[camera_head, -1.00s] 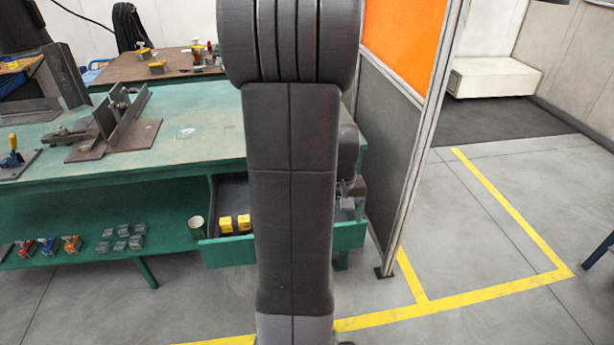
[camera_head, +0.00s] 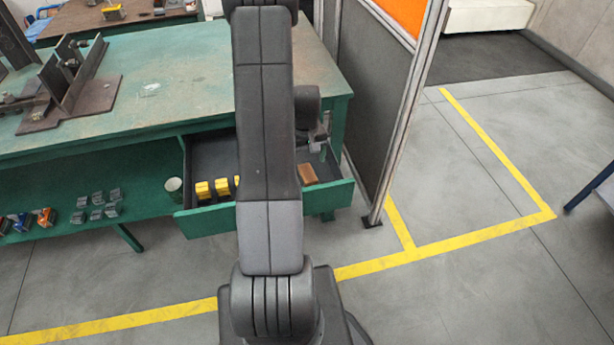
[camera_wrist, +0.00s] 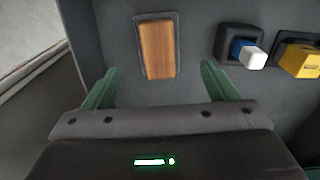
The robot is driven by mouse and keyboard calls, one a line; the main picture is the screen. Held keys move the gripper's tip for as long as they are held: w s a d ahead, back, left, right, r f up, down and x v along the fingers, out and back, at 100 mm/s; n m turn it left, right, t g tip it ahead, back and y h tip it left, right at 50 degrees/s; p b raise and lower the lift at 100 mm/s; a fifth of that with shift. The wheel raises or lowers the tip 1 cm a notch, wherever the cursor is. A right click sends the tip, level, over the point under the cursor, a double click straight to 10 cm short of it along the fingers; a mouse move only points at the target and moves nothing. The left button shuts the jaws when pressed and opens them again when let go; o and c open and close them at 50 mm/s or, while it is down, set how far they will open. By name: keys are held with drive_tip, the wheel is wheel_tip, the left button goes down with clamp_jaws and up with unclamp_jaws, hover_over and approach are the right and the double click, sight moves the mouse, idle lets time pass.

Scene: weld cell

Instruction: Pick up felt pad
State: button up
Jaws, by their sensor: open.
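A brown rectangular block with a wood-like grain (camera_wrist: 157,50) lies in a dark shallow recess in the drawer; it looks like the felt pad, though its material is unclear. It also shows in the head view (camera_head: 307,174), at the right part of the open drawer (camera_head: 330,198). My gripper (camera_wrist: 160,72) is open and empty, its green fingers apart on either side of the block's near end, seemingly above it. In the head view my gripper (camera_head: 319,140) hangs over the drawer, partly hidden by my arm.
To the right in the wrist view are a blue and white piece (camera_wrist: 248,54) and a yellow block (camera_wrist: 299,61) in dark holders. The drawer wall (camera_wrist: 75,40) is at left. A green workbench (camera_head: 180,85) and grey partition (camera_head: 372,110) stand close by.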

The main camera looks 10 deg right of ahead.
sight(307, 172)
drive_tip(key=shift+s+d+f, duration=0.1)
drive_tip(key=shift+f, duration=1.5)
drive_tip(key=shift+s+f, duration=0.1)
drive_tip(key=shift+f, duration=1.5)
drive_tip(key=c, duration=1.2)
drive_tip(key=shift+o, duration=0.2)
drive_tip(key=shift+r, duration=0.15)
wheel_tip(307, 172, up, 10)
drive_tip(key=shift+f, duration=0.1)
